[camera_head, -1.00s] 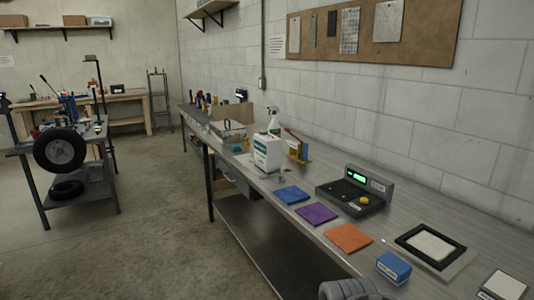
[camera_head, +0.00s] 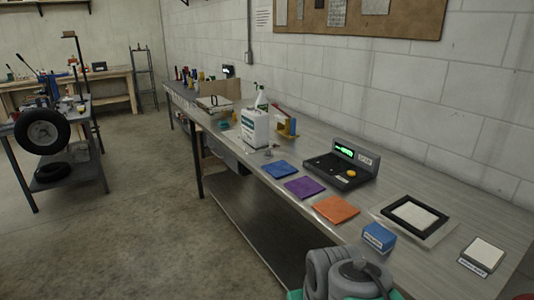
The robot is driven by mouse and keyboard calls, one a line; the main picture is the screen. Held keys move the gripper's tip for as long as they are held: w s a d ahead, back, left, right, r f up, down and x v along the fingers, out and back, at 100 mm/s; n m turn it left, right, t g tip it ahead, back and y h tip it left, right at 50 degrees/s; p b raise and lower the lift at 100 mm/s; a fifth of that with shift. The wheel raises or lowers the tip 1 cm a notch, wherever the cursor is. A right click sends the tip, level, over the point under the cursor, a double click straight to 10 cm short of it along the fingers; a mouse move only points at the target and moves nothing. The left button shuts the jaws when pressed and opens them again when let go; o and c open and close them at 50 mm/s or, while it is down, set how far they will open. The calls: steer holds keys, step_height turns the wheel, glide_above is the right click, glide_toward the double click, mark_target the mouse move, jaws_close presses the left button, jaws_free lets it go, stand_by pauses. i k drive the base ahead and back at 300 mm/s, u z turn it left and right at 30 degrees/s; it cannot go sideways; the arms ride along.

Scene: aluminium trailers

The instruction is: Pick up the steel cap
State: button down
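A small grey metallic piece (camera_head: 268,153) sits on the steel workbench (camera_head: 228,146), just in front of the white jug (camera_head: 254,130). It may be the steel cap, but it is too small to tell for sure. My grey arm links show at the bottom edge, right of centre, by the bench's near edge. My gripper is out of the picture.
Blue (camera_head: 280,170), purple (camera_head: 305,187) and orange (camera_head: 336,209) cloths lie along the bench's front edge. A black scale (camera_head: 338,170) stands behind them. A blue box (camera_head: 378,237) and a black-framed pad (camera_head: 414,214) are nearer.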

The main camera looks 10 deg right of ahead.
mark_target(268, 155)
steer(key=u, duration=0.15)
steer(key=i, duration=0.5)
steer(key=u, duration=0.7)
steer(key=i, duration=2.75)
steer(key=u, duration=0.15)
